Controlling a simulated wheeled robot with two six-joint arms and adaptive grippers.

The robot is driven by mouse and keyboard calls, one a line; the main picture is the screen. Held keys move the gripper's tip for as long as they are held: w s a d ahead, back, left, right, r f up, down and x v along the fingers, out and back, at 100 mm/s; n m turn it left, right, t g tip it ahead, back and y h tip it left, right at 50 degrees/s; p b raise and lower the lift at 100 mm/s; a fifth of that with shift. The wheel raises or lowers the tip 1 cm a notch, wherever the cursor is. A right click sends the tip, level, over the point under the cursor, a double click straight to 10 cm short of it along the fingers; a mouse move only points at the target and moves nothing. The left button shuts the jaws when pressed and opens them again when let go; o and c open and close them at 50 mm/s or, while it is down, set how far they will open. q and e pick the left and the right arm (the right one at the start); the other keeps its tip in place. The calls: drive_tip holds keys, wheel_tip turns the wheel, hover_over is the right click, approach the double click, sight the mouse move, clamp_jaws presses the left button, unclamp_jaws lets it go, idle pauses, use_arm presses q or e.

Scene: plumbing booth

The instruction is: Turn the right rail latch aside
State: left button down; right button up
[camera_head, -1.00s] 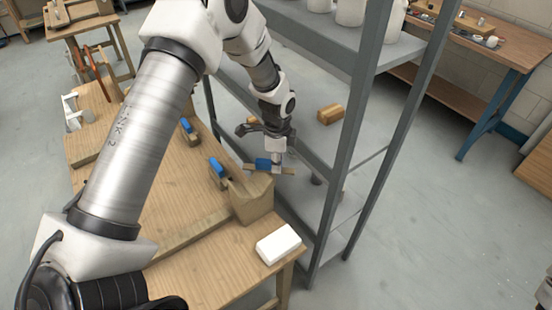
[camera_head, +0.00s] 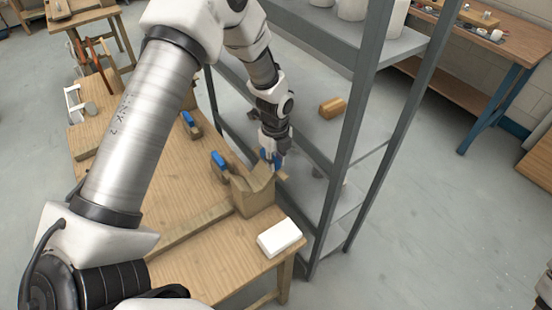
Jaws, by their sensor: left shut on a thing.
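The right rail latch (camera_head: 266,155), with a blue part and a tan bar, is at the right side of the V-notched wooden block (camera_head: 253,199). My left gripper (camera_head: 275,161) points down over it and is shut on it. The gripper hides much of the latch, so its exact angle is hard to see. A similar latch with a blue part (camera_head: 219,159) stands at the left side of the block. My right gripper is not in view.
A grey metal shelf rack (camera_head: 346,150) stands close to the right of the gripper, with a wooden block (camera_head: 332,107) on it. A white block (camera_head: 279,237) lies at the table (camera_head: 205,262) corner. Another blue-topped piece (camera_head: 190,121) stands farther back.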

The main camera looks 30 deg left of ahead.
use_arm(q)
drive_tip(key=shift+s+f, duration=0.25)
drive_tip(key=shift+s, duration=0.1)
drive_tip(key=c, duration=1.4)
unclamp_jaws()
drive_tip(key=o, duration=0.4)
drive_tip(key=shift+c, duration=0.2)
drive_tip(key=shift+w+d, duration=0.1)
drive_tip(key=shift+w, duration=0.05)
drive_tip(key=shift+r, duration=0.1)
